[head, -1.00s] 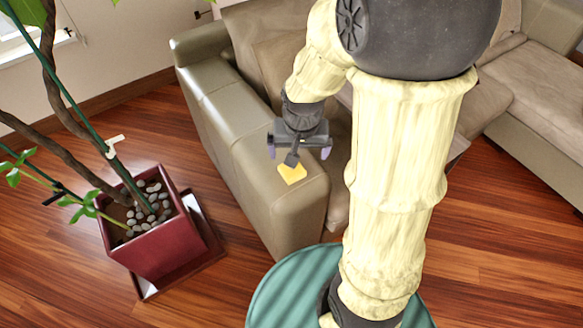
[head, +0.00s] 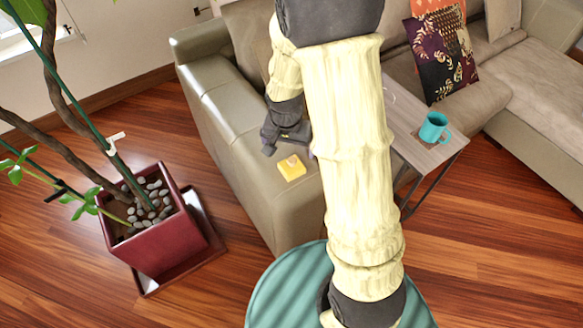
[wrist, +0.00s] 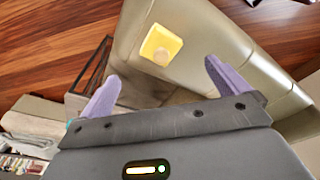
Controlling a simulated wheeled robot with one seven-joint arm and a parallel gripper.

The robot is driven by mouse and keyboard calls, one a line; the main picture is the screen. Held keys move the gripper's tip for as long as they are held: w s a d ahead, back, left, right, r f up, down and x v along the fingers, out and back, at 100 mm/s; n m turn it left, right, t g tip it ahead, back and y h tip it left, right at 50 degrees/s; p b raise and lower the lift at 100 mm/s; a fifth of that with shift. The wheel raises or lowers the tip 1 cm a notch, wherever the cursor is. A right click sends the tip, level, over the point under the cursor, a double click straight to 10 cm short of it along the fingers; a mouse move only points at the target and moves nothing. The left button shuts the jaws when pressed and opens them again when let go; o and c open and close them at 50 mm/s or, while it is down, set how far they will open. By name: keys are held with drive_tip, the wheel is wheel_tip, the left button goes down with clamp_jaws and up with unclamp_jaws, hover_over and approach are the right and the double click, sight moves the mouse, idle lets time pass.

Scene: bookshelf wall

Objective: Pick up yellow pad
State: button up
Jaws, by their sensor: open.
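The yellow pad (head: 291,167) lies on the front end of the sofa's left armrest, with a small pale round spot on its top. In the wrist view the pad (wrist: 161,45) is in front of my gripper (wrist: 158,84), beyond the fingertips and roughly between their lines. The two purple fingers are spread apart with nothing between them. In the head view my gripper (head: 284,142) is beside the pad, just behind it, and partly hidden by my arm. It does not touch the pad as far as I can see.
A side table (head: 430,150) with a teal mug (head: 433,128) stands right of my arm. A patterned cushion (head: 442,55) leans on the sofa (head: 225,110). A potted plant in a red pot (head: 165,235) stands left. The wood floor between pot and sofa is clear.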

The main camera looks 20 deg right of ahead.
sight(292, 161)
drive_tip(key=f, duration=0.4)
drive_tip(key=w+f, duration=0.1)
drive_tip(key=f, duration=0.2)
drive_tip(key=shift+d, duration=0.25)
drive_tip(key=shift+d, duration=0.15)
drive_tip(key=shift+f, duration=0.25)
drive_tip(key=shift+w+d+f, duration=0.1)
drive_tip(key=shift+w+f, duration=0.15)
drive_tip(key=shift+f, duration=0.5)
drive_tip(key=shift+w+d+f, duration=0.1)
drive_tip(key=shift+w+f, duration=0.1)
drive_tip(key=shift+f, duration=0.6)
drive_tip(key=shift+w+d+f, duration=0.1)
drive_tip(key=shift+w+f, duration=0.15)
drive_tip(key=shift+f, duration=0.5)
drive_tip(key=c, duration=0.8)
